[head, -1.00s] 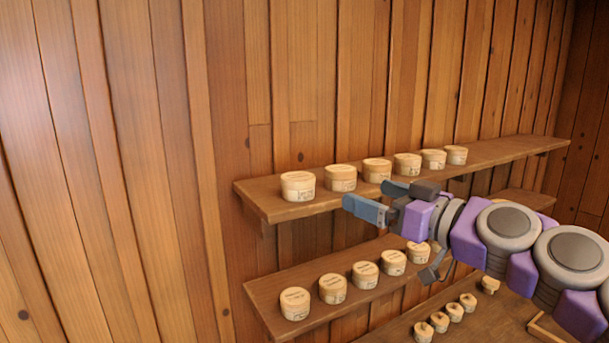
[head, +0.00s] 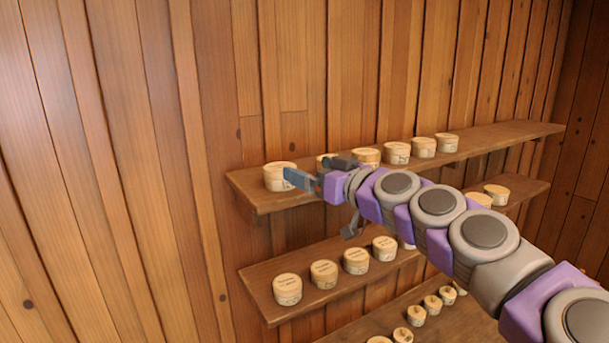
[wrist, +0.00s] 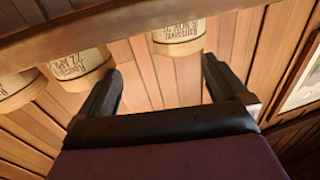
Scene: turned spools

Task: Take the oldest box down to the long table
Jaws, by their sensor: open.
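Several round pale boxes with printed lids stand in a row on the upper shelf (head: 500,137). The leftmost box (head: 280,166) is near the shelf's left end; the second box is partly hidden by my gripper. My gripper (head: 306,168) is open and empty, in front of the first two boxes. In the wrist view one box (wrist: 180,38) lies ahead between the fingers, towards the right one, and another box (wrist: 75,66) is by the left fingertip. Their labels carry small date-like print that I cannot read surely, so I cannot tell the oldest.
More boxes (head: 323,274) stand on the middle shelf (head: 262,297). Two boxes (head: 497,193) stand on the right, behind my arm. A lower wooden surface (head: 375,323), perhaps the long table, holds several small boxes (head: 416,315). A plank wall (head: 330,60) backs the shelves.

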